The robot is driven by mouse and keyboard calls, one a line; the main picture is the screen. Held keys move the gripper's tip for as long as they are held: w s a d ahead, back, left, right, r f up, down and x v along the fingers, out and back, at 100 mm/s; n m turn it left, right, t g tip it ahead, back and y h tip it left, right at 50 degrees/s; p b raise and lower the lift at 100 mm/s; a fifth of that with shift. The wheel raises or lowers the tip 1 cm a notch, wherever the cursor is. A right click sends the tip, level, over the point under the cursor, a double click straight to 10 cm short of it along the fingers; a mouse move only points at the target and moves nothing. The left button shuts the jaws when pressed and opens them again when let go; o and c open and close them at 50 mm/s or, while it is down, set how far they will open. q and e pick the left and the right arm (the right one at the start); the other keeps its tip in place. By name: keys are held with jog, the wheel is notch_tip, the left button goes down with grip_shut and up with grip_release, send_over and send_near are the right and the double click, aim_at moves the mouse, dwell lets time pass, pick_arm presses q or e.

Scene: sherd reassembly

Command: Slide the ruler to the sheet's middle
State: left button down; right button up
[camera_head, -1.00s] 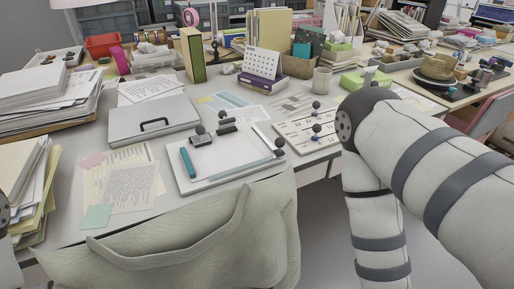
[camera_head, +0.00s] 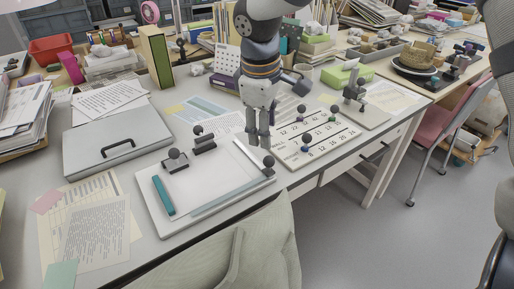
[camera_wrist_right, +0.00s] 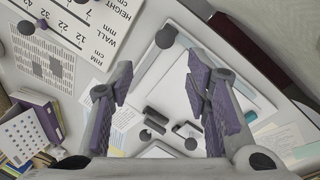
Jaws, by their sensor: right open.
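A white sheet (camera_head: 208,178) lies on a pale board (camera_head: 180,230) on the desk. A thin pale strip (camera_head: 247,158), which looks like the ruler, lies along the sheet's right side. My right gripper (camera_head: 258,142) points down above the board's far right part, close over the strip. In the right wrist view its two purple-padded fingers (camera_wrist_right: 160,64) are apart, with the strip (camera_wrist_right: 146,68) seen between them and nothing held. A teal bar (camera_head: 164,195) lies at the sheet's left. My left gripper is out of view.
Dark knobbed weights stand around the sheet: one (camera_head: 175,160) at the left, one (camera_head: 204,142) at the back, one (camera_head: 269,163) at the right. A numbered card (camera_head: 300,155) with small pegs lies right of the board. A grey case (camera_head: 115,140) lies left.

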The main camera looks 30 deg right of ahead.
send_over(269, 158)
jog(key=s, duration=0.1)
jog(key=f, duration=0.4)
jog(key=shift+a+f, duration=0.2)
jog(key=shift+a, duration=0.2)
jog(key=f, duration=0.4)
jog(key=w+d+f+b, duration=0.1)
jog(key=f, duration=0.2)
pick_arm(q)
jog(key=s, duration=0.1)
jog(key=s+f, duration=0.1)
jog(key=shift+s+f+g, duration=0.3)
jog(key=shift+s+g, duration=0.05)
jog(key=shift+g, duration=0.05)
